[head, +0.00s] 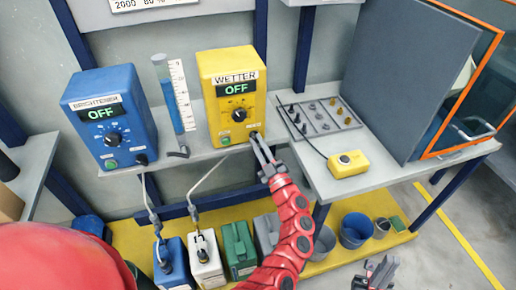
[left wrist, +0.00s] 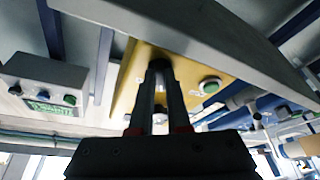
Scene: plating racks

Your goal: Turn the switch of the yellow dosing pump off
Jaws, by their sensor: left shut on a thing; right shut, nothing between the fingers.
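The yellow dosing pump (head: 222,72) stands on the shelf, labelled WETTER, and its green display reads OFF. It has a black dial in the middle, a green button at lower left and a small dark switch (head: 254,134) at lower right. My left gripper (head: 257,140) is at that corner, its fingers shut on the switch and partly covering it. In the left wrist view, the fingers (left wrist: 160,66) reach over the yellow front (left wrist: 128,92), beside a green button (left wrist: 208,85); the switch's position is hidden. My right gripper (head: 376,271) is shut and empty at the lower right, away from the pump.
A blue pump (head: 97,90) labelled BRIGHTENER, also reading OFF, stands left beyond a measuring cylinder (head: 171,95). A yellow pendant box (head: 348,164) and a grey rack (head: 318,116) are on the right table. Jugs and buckets stand below on a yellow platform.

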